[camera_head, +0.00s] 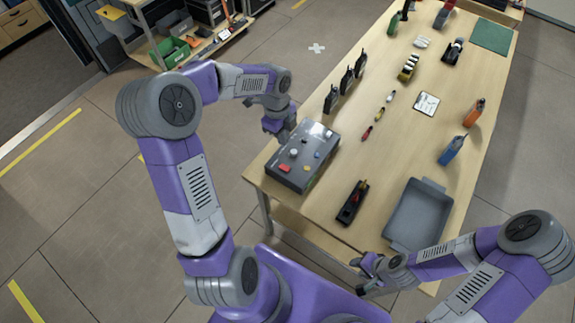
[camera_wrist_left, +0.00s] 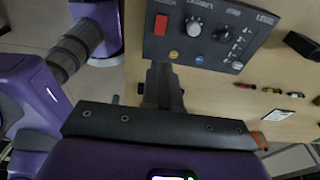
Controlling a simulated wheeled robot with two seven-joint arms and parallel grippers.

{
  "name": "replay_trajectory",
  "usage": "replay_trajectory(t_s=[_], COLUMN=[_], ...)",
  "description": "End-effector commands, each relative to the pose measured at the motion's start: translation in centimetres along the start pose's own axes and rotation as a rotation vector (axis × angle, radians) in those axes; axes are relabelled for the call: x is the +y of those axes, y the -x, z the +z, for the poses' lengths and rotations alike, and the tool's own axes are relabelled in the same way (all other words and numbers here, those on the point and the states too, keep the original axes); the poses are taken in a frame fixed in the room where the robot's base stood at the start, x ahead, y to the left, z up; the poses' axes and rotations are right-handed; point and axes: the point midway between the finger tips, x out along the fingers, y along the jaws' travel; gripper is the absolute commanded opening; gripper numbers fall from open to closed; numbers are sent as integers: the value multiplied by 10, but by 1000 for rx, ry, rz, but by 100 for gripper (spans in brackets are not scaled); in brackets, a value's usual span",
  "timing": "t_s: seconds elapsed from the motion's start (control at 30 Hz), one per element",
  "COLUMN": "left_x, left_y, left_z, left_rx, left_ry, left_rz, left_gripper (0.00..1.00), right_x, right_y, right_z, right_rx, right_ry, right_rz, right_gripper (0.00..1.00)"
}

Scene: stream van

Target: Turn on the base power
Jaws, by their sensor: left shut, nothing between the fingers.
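The base is a dark grey control box (camera_head: 318,140) on the table's near left corner. Its top carries a red rocker switch (camera_head: 285,168), knobs and small coloured buttons. In the left wrist view the red switch (camera_wrist_left: 161,25) sits near the box's corner beside a white knob (camera_wrist_left: 193,26). Whether the switch is on cannot be told. My left gripper (camera_head: 283,137) is shut and empty, at the box's left edge in the head view. Its fingertips (camera_wrist_left: 163,70) point toward the box edge; contact is unclear. My right gripper (camera_head: 362,275) is by the table's front edge, apart from the box.
Black radios (camera_head: 346,80) stand behind the box. A black tool-like item (camera_head: 352,203) and a grey tray (camera_head: 417,212) lie to its right. Small coloured connectors (camera_head: 379,114) and blue (camera_head: 451,150) and orange (camera_head: 475,112) items stand further off.

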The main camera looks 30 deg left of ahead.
Motion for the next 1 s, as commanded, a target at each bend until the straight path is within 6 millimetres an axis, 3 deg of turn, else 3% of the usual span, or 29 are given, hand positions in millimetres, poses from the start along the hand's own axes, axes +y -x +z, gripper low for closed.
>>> replay_trajectory(t_s=[0.23,0.37,0.8,1.0], left_x=[0,0,0,0], left_y=[0,-10,-98,-128], left_z=[0,0,-1,-1], left_rx=[0,0,2,2], left_ry=[0,-1,-2,-2], left_rz=[0,1,3,2], left_gripper=[0,0,0,0], right_x=[0,0,5,6], right_y=[1,-1,-14,-18], right_z=[0,0,-1,-1], right_rx=[1,1,0,0], right_ry=[0,0,0,0], right_rz=[0,0,0,0], right_gripper=[36,36,36,36])
